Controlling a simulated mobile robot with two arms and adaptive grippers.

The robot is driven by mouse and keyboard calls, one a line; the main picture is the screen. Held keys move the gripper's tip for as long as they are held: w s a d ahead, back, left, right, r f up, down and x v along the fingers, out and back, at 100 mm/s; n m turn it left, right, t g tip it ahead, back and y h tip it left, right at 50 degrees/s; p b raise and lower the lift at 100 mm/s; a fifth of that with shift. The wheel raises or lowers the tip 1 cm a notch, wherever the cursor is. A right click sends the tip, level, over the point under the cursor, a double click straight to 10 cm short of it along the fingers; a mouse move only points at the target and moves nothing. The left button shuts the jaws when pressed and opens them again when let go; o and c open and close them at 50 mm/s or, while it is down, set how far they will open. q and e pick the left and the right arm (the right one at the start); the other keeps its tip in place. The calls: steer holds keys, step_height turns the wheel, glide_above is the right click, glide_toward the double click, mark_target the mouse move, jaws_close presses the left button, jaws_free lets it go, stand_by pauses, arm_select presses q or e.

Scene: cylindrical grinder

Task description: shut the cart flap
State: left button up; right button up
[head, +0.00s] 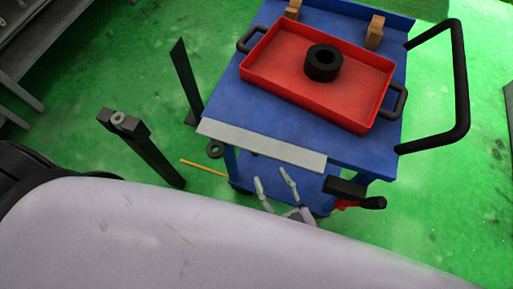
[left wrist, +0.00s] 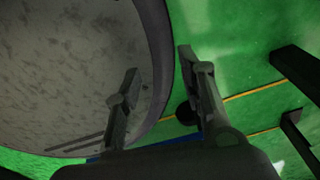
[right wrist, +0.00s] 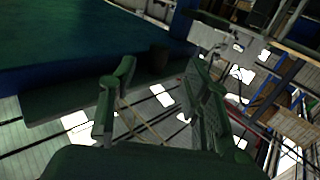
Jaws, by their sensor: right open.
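The blue cart (head: 222,148) stands at the upper right of the head view. A light grey strip, which looks like the flap (head: 262,147), runs along its near edge; I cannot tell its exact angle. My right gripper (head: 275,184) is open and empty, just on the near side of the strip and apart from it in the picture. In the right wrist view its fingers (right wrist: 158,72) are spread, with a dark blue surface and a long dark strip beyond. My left gripper (left wrist: 160,68) shows only in the left wrist view, open and empty beside a large grey round surface.
A black push handle (head: 462,85) juts out right. Dark posts (head: 150,155) stand left of the cart.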

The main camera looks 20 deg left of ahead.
mark_target(256, 151)
steer(key=x, duration=0.9)
steer(key=shift+w+a, duration=0.1)
steer(key=shift+c, duration=0.4)
jaws_close()
